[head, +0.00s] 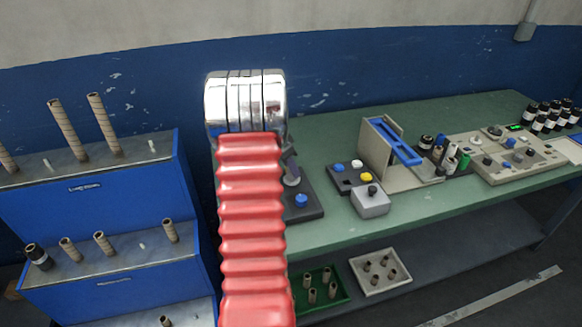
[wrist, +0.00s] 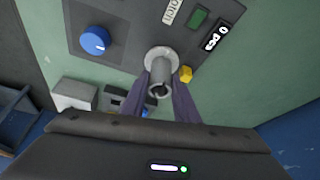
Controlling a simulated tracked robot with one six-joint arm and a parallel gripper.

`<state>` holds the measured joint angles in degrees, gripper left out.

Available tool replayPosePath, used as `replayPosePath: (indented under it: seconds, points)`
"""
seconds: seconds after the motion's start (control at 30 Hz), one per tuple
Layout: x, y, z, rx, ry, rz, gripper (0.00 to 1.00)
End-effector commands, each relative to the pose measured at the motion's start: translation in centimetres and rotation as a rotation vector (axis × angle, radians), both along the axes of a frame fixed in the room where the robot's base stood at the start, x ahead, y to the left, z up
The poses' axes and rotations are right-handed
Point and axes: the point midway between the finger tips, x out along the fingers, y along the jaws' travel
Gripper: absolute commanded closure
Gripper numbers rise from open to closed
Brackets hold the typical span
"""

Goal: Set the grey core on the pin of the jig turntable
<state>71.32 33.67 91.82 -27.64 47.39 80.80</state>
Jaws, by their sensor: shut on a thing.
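In the wrist view, the dark fingers of my gripper (wrist: 161,106) are shut on the grey core (wrist: 158,88), a short tube with its open end towards the camera. Beyond the core is a pale round disc (wrist: 153,56) on a dark panel (wrist: 128,22), which looks like the jig turntable. The core overlaps the disc in this view; I cannot tell whether it touches it or is around the pin. The pin is not visible. In the head view, my red arm hides the core and most of the jig.
On the green bench (head: 330,140) stand a grey box (head: 371,203) and a blue-topped fixture (head: 395,140). A blue rack (head: 92,205) with tubes stands left.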

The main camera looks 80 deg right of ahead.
Motion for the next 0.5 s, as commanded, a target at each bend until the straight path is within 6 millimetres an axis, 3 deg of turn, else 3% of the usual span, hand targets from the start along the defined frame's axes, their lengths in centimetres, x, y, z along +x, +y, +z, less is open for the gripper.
replayPosePath:
  seconds: [0.17,0.2,0.5]
  points:
    - [0.0,0.0,0.01,0.0,0.0,0.0,0.94]
    - [0.0,0.0,0.01,0.0,0.0,0.0,0.72]
    - [0.0,0.0,0.02,0.0,0.0,0.0,0.51]
